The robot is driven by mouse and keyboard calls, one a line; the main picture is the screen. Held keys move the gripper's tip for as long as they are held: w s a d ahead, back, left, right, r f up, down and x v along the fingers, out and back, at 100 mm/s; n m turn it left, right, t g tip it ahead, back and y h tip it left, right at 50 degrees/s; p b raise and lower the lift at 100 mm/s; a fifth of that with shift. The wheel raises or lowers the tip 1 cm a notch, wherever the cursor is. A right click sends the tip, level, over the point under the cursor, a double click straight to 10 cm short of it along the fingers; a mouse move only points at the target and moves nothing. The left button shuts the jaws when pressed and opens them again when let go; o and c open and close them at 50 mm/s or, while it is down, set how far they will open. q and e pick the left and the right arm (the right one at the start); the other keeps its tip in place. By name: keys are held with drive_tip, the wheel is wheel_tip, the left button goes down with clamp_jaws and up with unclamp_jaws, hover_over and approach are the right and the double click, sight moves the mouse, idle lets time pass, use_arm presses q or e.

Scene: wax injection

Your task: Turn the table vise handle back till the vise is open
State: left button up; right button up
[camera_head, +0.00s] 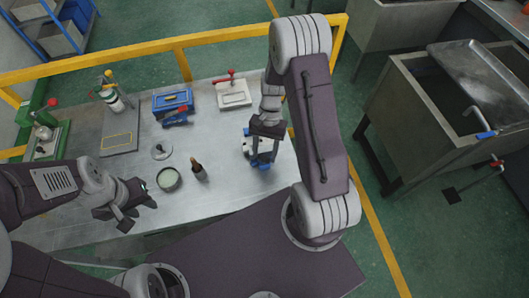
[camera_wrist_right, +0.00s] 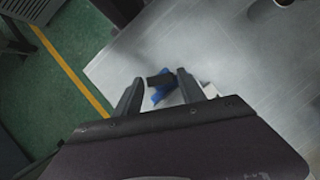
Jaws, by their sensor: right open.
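The blue table vise (camera_head: 261,160) stands near the right end of the metal table, partly hidden by my right gripper. In the right wrist view it shows as a blue body (camera_wrist_right: 162,94) with a dark part on top, between and beyond the fingers. I cannot make out its handle or how wide its jaws are. My right gripper (camera_head: 267,131) is directly above the vise; in the wrist view its fingers (camera_wrist_right: 160,90) are apart with nothing gripped. My left gripper (camera_head: 136,209) is open and empty over the table's front left, well away from the vise.
A round tin (camera_head: 169,180) and a brown bottle (camera_head: 198,172) stand between the grippers. A blue box (camera_head: 172,101), a white press plate (camera_head: 234,94) and a grey scale plate (camera_head: 119,132) are further back. A yellow rail (camera_head: 120,62) runs behind the table (camera_head: 215,205).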

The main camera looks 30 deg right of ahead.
drive_tip(key=shift+s+a+f, duration=0.1)
drive_tip(key=shift+s+f, duration=0.05)
drive_tip(key=shift+f, duration=0.15)
clamp_jaws()
drive_tip(key=shift+r, duration=0.1)
drive_tip(key=shift+n+g+h+p, duration=0.3)
drive_tip(key=shift+n+p, duration=0.15)
drive_tip(key=shift+n, duration=0.65)
drive_tip(key=shift+w+a+n+h+p, duration=0.15)
drive_tip(key=shift+n+h+p, duration=0.45)
drive_tip(key=shift+n, duration=1.1)
unclamp_jaws()
